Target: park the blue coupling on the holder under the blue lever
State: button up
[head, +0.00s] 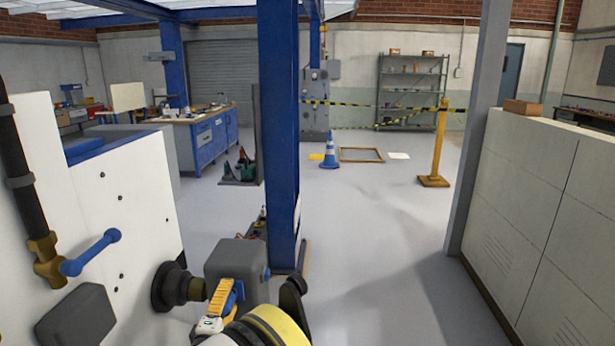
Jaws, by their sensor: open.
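The blue lever (92,252) sits on a brass valve (47,262) at the left, at the lower end of a dark vertical pipe. Below it a dark grey block (75,318) is fixed to the white panel (128,212); whether it is the holder I cannot tell. To its right a black flange (163,287) with a dark brass stub stands out from the panel. Beside the stub, my gripper (222,300) seems to be the yellow ridged and white part; it is open and partly hidden. A small blue piece (238,289) shows there; I cannot tell if it is the coupling.
A blue post (279,120) stands close ahead, behind a grey box (235,262). A pale cabinet wall (545,220) bounds the right side.

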dwell(0.7)
grip_shut()
jog(key=shift+s, duration=0.1)
jog(key=shift+s+a, duration=0.15)
jog(key=shift+s, duration=1.3)
jog(key=shift+s+a, duration=0.1)
jog(key=shift+s, duration=1.35)
